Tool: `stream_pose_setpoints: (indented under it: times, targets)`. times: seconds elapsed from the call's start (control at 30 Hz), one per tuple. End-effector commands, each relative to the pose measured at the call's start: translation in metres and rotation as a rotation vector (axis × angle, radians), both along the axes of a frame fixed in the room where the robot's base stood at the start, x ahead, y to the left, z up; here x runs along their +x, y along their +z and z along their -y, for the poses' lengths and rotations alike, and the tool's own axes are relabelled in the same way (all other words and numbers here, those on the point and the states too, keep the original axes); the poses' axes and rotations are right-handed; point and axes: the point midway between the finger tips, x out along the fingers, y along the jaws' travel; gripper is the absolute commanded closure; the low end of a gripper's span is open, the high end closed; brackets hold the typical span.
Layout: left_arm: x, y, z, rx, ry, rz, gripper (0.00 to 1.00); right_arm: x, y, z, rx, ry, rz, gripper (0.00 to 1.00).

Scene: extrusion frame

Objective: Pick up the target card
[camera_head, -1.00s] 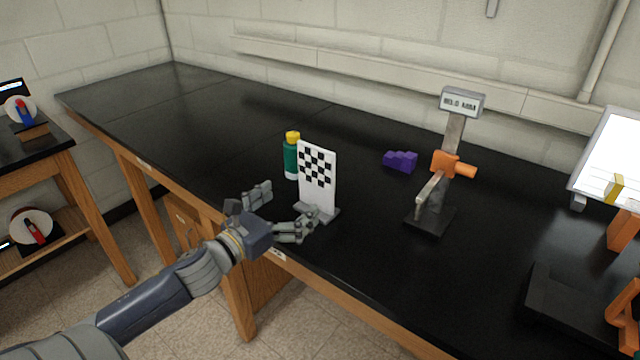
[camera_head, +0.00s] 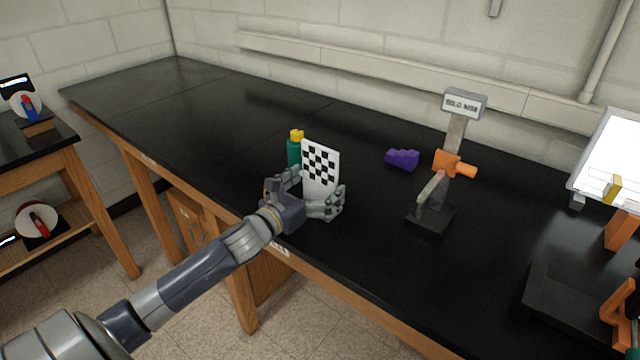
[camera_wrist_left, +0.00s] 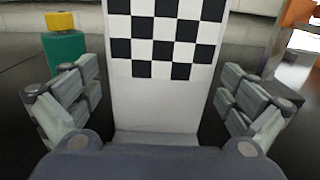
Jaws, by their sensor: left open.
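The target card (camera_head: 320,168) is a white upright board with a black checker pattern on its upper part, standing on a small base on the black table. My left gripper (camera_head: 311,194) is open, with one finger on each side of the card. In the left wrist view the card (camera_wrist_left: 160,100) stands between the two fingers of the gripper (camera_wrist_left: 160,97), with gaps on both sides. The gripper covers part of the card's lower portion and base in the head view. My right gripper is not in view.
A green bottle with a yellow cap (camera_head: 295,148) stands close behind the card, left of it. A purple block (camera_head: 402,159) and a grey stand with an orange clamp (camera_head: 447,163) are to the right. The black table (camera_head: 200,120) is clear at far left.

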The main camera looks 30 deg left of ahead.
Motion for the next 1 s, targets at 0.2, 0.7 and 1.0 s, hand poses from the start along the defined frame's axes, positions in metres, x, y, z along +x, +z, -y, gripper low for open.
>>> stream_pose_setpoints:
  times: [0.2,0.7,1.0]
  targets:
    - [0.0087,-0.0005,0.0011,0.000,-0.001,-0.001,0.00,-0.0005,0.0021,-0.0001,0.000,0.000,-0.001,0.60]
    - [0.0086,0.0006,0.0011,0.001,-0.001,0.001,0.47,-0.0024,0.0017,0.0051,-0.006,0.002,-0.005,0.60]
    - [0.0087,0.0026,0.0010,0.002,-0.001,0.001,0.47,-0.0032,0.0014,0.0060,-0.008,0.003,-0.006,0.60]
